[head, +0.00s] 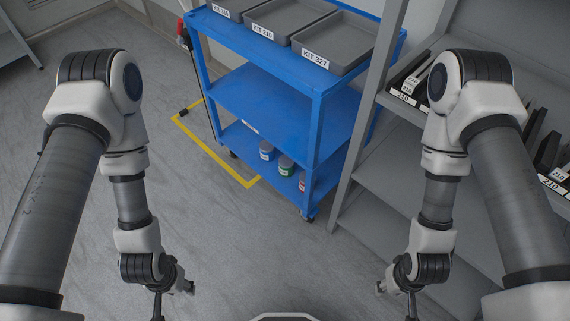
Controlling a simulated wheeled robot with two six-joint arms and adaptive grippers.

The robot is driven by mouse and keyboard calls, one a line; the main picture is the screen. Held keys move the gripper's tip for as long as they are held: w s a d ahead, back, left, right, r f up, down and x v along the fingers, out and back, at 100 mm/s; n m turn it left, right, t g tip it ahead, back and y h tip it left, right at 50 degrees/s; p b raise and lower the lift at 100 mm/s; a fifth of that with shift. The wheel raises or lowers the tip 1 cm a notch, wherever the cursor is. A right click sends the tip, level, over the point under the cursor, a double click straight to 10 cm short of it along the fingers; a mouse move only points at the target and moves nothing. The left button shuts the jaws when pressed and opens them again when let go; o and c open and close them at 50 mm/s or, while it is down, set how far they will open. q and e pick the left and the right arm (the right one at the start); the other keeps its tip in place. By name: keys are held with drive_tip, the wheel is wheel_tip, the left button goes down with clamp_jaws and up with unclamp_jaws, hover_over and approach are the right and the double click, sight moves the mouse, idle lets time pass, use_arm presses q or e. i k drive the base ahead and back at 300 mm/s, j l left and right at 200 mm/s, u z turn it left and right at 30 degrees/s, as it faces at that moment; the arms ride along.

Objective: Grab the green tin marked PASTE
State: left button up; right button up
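A green tin (286,166) stands upright on the bottom shelf of the blue cart, between a blue tin (266,151) and a reddish tin (302,182). The reddish tin is partly hidden by the cart's front post. The lettering on the tins is too small to read. My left gripper (172,302) is low at the left of the head view, and my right gripper (394,303) is low at the right. Both are well apart from the tins and the cart. Their fingers are too small and partly cut off to show whether they are open.
The blue cart (262,96) carries grey trays (318,42) marked KIT on top; its middle shelf is empty. A grey rack (372,195) with dark items in its upper part stands close at the right. Yellow floor tape (215,157) lies by the cart. The floor in front is clear.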

sight(286, 165)
drive_tip(key=i+j+z, duration=0.3)
drive_tip(key=j, duration=0.35)
drive_tip(key=i+j+z, duration=0.35)
drive_tip(key=j, duration=0.35)
drive_tip(key=i+j+z, duration=0.15)
drive_tip(key=j, duration=0.25)
drive_tip(key=z, duration=0.6)
